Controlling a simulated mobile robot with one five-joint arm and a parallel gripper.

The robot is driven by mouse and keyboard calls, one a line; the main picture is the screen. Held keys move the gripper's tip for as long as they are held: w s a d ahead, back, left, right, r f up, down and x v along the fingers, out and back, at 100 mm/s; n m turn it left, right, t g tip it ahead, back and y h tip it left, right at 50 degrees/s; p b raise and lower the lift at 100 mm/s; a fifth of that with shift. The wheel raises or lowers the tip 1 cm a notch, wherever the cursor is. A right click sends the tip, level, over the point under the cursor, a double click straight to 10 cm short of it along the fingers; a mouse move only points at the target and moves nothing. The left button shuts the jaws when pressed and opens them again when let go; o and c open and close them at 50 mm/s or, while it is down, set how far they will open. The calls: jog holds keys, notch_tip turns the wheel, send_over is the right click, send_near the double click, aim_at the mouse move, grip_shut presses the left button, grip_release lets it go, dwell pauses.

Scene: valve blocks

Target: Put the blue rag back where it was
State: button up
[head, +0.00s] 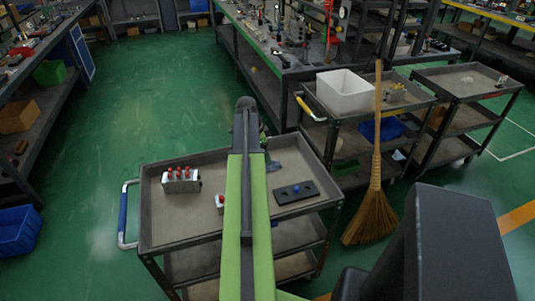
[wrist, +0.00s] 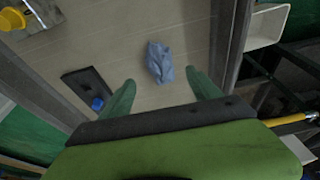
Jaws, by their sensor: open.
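A crumpled blue rag (wrist: 160,62) lies on the cart's top tray in the wrist view. My gripper (wrist: 161,80) is open, its two green fingers spread on either side of the rag's near end as seen in the picture. Nothing is held between them. I cannot tell how high the fingers are above the tray. In the head view my own arm covers most of that spot, so I cannot make out the rag clearly there. The cart (head: 150,215) has a raised rim around its top.
A black plate with a blue knob (head: 296,193) lies right of my arm. A white bin (head: 345,93) stands on a neighbouring cart. A broom (head: 374,205) stands right of the cart.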

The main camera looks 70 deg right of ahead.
jog(key=p+v, duration=0.4)
jog(key=v, duration=0.2)
jog(key=w+a+n+t, duration=0.2)
jog(key=w+a+n, duration=1.1)
jog(key=w+a, duration=1.3)
jog(key=w+a+n+y, duration=0.2)
jog(key=a+n, duration=1.3)
jog(key=a, duration=2.4)
jog(key=shift+f+t, duration=0.3)
jog(key=shift+f, duration=0.1)
